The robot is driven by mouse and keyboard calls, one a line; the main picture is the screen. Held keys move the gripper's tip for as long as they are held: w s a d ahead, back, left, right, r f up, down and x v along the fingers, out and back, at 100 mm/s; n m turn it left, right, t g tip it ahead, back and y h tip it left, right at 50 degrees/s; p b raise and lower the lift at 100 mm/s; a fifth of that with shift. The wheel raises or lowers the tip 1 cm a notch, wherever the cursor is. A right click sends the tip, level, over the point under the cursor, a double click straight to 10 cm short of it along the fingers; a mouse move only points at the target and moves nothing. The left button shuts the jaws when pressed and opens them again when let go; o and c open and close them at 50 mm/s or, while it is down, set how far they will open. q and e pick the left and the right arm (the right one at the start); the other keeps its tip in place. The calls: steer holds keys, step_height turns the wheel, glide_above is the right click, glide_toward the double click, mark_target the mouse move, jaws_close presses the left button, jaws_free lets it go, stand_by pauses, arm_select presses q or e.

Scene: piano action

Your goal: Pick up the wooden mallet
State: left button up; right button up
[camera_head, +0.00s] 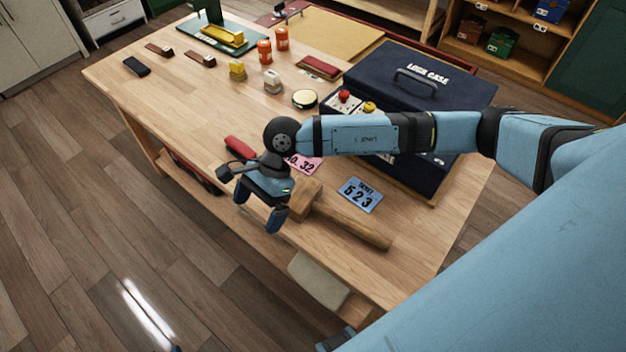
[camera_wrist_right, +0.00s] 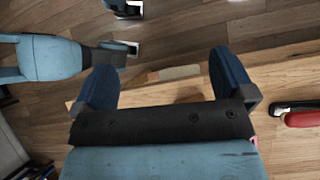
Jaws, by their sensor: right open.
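The wooden mallet (camera_head: 345,224) lies on the front part of the workbench. Its blocky head is at the left, and its handle runs toward the front right. My right gripper (camera_head: 258,207) is open and empty, left of the mallet head and over the bench's front edge, apart from the mallet as far as I can see. Its two blue fingers also show in the right wrist view (camera_wrist_right: 165,85), with nothing between them. I cannot make out the mallet in that view. My left gripper does not show clearly in either view.
A red-handled tool (camera_head: 240,147) lies behind my right gripper. A pink card (camera_head: 305,163) and a blue number card (camera_head: 360,195) lie close behind the mallet. A dark case (camera_head: 420,85) stands at the back right, under my right arm. The bench's left front is clear.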

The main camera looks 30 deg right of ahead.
steer(key=w+d+n+t+h, duration=0.25)
steer(key=w+d+h, duration=0.45)
steer(key=d, duration=0.6)
glide_above(300, 192)
step_height(300, 192, down, 8)
steer(key=shift+w+a+r+p, duration=0.1)
steer(key=shift+w+r+p, duration=0.1)
steer(key=shift+p, duration=0.25)
steer(key=f, duration=0.1)
steer(key=f+p, duration=0.1)
steer(key=f, duration=0.2)
steer(key=shift+s+f+p, duration=0.25)
steer(key=shift+f+p, duration=0.05)
steer(key=shift+f, duration=0.4)
steer(key=shift+f, duration=0.15)
steer(key=shift+c, duration=0.2)
steer(key=c, duration=1.1)
